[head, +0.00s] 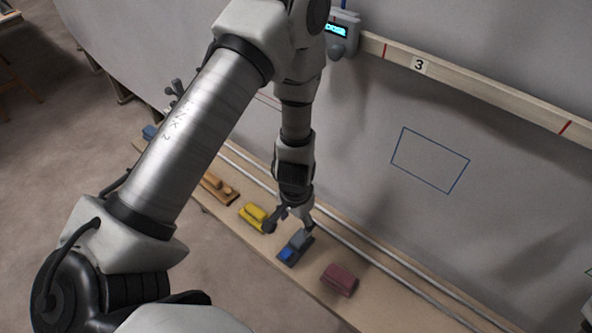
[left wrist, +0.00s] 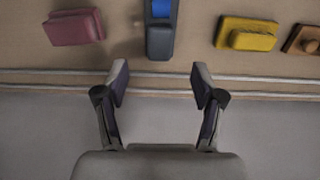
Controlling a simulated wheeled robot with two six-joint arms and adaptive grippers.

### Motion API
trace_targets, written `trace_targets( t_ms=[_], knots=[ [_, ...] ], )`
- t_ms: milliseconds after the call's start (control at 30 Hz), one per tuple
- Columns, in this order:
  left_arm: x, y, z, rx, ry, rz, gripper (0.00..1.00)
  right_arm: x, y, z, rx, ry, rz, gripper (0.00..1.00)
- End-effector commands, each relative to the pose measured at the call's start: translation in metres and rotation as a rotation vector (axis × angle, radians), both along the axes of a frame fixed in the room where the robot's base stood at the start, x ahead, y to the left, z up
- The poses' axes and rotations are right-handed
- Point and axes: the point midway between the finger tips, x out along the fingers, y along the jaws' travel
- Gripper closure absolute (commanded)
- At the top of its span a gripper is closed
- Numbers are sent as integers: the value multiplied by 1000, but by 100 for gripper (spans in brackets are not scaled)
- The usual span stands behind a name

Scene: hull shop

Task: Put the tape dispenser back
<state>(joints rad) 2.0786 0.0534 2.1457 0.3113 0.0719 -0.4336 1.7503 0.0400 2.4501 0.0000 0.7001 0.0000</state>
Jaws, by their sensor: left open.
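The tape dispenser (head: 295,247) looks like a dark grey-blue body with a bright blue part. It sits on the wooden shelf (head: 315,288) between a yellow object and a dark red block. In the left wrist view the tape dispenser (left wrist: 160,35) is at top centre, partly cut off by the frame edge. My left gripper (head: 289,217) is open and empty, close to the dispenser. In the left wrist view the fingers (left wrist: 160,80) are spread, with the dispenser ahead of the gap and apart from them. My right gripper does not show.
A yellow tool (head: 254,215) and a dark red block (head: 339,280) flank the dispenser. A wooden tool (head: 218,187) lies farther left. Two rails (head: 375,258) run along the shelf beside the grey hull wall.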

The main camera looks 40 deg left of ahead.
Motion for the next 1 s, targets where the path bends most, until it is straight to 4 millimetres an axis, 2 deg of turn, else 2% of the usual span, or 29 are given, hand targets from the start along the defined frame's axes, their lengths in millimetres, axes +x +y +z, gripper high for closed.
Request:
trace_targets(
  t_ms=[33,67,133,167,200,300,400,1000],
  knots=[
    [-1,0,8,0,1,0,32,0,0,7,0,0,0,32],
    [-5,1,6,4,4,1,32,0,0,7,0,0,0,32],
    [-28,4,-10,26,18,12,32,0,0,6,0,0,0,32],
    [-45,6,-20,38,24,20,32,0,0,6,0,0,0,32],
    [-69,7,-33,49,27,31,32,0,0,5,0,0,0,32],
    [-126,2,-54,37,23,72,32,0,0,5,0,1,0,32],
    [-155,-5,-58,4,11,110,32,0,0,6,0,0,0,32],
    [-155,-7,-59,-4,2,116,32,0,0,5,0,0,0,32]
  ],
)
